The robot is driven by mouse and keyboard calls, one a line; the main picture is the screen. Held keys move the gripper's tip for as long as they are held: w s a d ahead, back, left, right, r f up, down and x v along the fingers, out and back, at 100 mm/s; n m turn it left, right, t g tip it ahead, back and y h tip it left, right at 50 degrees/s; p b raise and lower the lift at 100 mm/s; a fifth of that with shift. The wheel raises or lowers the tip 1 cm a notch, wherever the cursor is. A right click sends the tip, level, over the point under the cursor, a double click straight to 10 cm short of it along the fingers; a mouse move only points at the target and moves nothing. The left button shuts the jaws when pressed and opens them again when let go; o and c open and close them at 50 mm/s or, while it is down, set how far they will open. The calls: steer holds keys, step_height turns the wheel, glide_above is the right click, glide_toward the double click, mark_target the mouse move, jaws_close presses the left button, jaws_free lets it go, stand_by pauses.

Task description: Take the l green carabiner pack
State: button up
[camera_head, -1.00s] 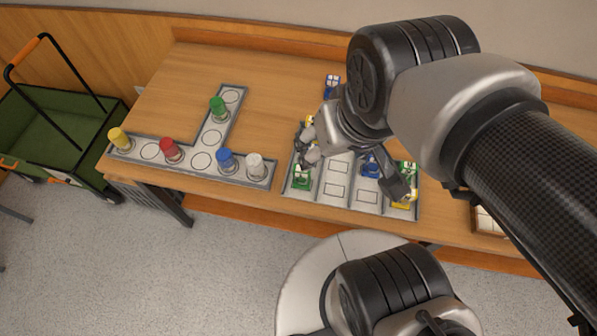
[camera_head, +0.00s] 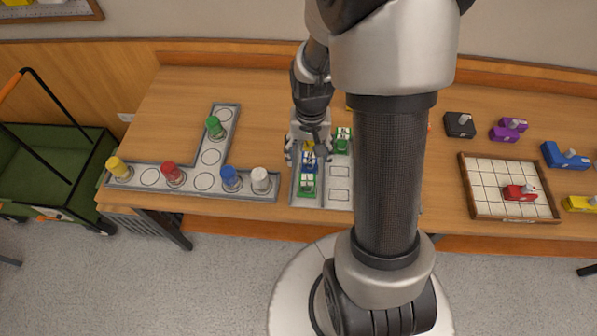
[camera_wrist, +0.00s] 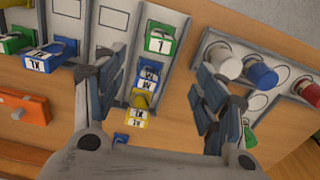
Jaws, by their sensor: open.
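The green carabiner pack marked L (camera_wrist: 160,40) sits in the wrist view near the front end of one tray lane. It also shows in the head view (camera_head: 307,185), at the front of the tray's left lane. A blue pack (camera_wrist: 148,75) and a yellow pack (camera_wrist: 136,115) are in line behind it. My gripper (camera_wrist: 160,78) is open and empty, its fingers spread to either side of this lane. In the head view my gripper (camera_head: 308,145) is above the left lane, behind the green pack. Another green pack (camera_head: 343,140) is in the neighbouring lane.
The grey tray (camera_head: 340,184) is partly hidden by my arm. A grey T-shaped board (camera_head: 205,182) with coloured cylinders stands close to its left. A gridded wooden board (camera_head: 485,195) holds a red block on the right. An orange block (camera_wrist: 25,112) shows in the wrist view.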

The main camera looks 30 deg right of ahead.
mark_target(307, 176)
step_height(307, 176, down, 11)
steer(key=b, duration=0.3)
steer(key=shift+r, duration=0.15)
steer(key=shift+s+f+b, duration=0.1)
steer(key=shift+f+b, duration=1.25)
steer(key=shift+f, duration=1.3)
steer(key=shift+c, duration=0.2)
steer(key=c, duration=1.2)
steer(key=shift+r, duration=0.1)
